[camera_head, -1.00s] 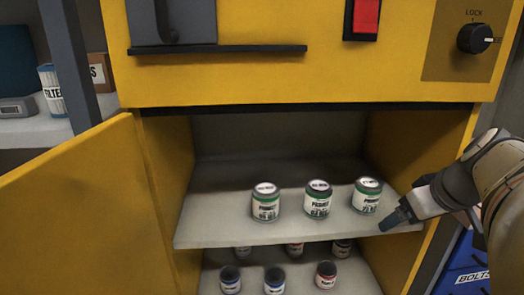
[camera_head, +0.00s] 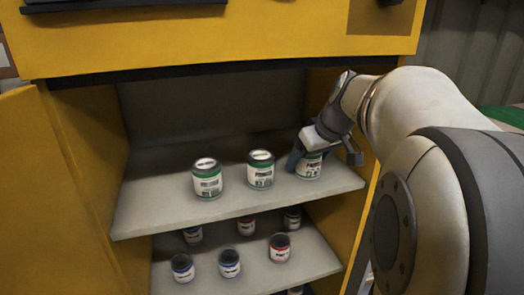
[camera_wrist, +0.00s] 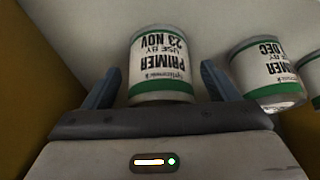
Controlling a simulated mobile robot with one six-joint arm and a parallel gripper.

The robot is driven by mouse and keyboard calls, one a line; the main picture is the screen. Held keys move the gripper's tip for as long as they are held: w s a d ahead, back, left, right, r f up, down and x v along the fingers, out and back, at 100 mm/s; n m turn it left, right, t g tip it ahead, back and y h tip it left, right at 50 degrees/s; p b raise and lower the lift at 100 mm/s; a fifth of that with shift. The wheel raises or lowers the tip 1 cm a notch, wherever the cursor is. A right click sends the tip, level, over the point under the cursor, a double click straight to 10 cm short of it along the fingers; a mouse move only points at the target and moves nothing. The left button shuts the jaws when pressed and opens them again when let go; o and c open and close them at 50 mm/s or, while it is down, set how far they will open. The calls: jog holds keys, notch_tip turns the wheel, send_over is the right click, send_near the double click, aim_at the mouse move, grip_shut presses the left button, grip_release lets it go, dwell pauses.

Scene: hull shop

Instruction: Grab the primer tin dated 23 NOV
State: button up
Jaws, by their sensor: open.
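The primer tin dated 23 NOV (camera_wrist: 160,65) has a white label with green bands and stands upright on the upper shelf. It shows upside down in the wrist view, between the two fingers of my open gripper (camera_wrist: 158,85). Gaps show between the tin and the fingers. In the head view it is the rightmost tin (camera_head: 309,168) of the upper row, and my gripper (camera_head: 325,158) is around it, hiding its top. A second primer tin (camera_wrist: 267,73), marked DEC, stands beside it; in the head view it is the middle tin (camera_head: 261,170).
A third green-banded tin (camera_head: 207,179) stands left on the upper shelf (camera_head: 150,215). Several tins with blue or red bands stand on the lower shelf (camera_head: 205,280). The yellow cabinet wall (camera_head: 355,215) is close on the right. The cabinet door (camera_head: 45,200) stands open at left.

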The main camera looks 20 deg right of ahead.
jog(key=shift+w+f, duration=0.1)
jog(key=shift+f, duration=0.1)
jog(key=c, duration=1.2)
jog(key=shift+c, duration=0.4)
jog(key=shift+r, duration=0.2)
